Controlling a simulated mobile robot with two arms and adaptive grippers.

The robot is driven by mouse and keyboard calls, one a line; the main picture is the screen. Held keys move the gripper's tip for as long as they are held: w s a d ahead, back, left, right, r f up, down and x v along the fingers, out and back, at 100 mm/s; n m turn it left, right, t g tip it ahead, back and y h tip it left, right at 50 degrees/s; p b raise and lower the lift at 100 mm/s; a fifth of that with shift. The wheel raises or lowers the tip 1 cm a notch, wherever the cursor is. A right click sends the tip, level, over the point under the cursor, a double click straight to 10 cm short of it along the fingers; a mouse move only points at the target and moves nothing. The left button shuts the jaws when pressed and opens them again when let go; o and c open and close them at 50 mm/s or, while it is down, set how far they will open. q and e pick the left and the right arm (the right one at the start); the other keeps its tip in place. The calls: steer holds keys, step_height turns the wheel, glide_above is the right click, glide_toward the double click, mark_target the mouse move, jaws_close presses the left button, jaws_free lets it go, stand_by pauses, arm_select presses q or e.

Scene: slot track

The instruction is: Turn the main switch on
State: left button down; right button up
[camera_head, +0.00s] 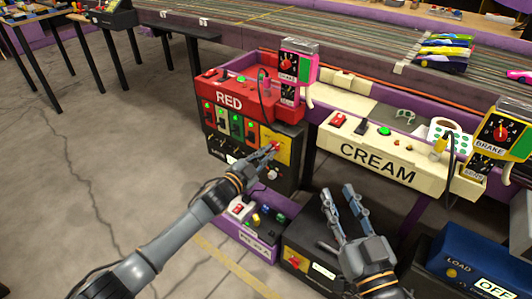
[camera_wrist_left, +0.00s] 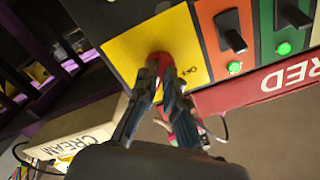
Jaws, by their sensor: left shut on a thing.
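The main switch is a red knob (camera_head: 276,145) on a yellow panel (camera_head: 284,157) on the front of the dark box under the RED station. In the left wrist view the red knob (camera_wrist_left: 160,57) sits on the yellow plate (camera_wrist_left: 126,47), with an "OFF" mark beside it. My left gripper (camera_head: 270,149) is shut on the knob; its two fingers (camera_wrist_left: 160,72) lie on either side of it and hide part of it. My right gripper (camera_head: 338,192) is open and empty, in front of the CREAM station, apart from the switch.
Rocker switches and green lights (camera_head: 222,122) are beside the yellow panel. The CREAM station (camera_head: 380,160) is to the right. A purple box (camera_head: 250,238) and a black box (camera_head: 305,235) stand low below. Open floor (camera_head: 110,160) lies to the left.

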arm_select(q)
steer(key=shift+f+m, duration=0.1)
steer(key=shift+m, duration=0.3)
arm_select(e)
steer(key=shift+f, duration=0.25)
arm_select(q)
steer(key=c, duration=1.4)
jaws_free()
steer(key=shift+c, duration=0.2)
steer(key=shift+s, duration=0.1)
arm_select(e)
steer(key=shift+f, duration=0.1)
arm_select(q)
steer(key=v, duration=1.2)
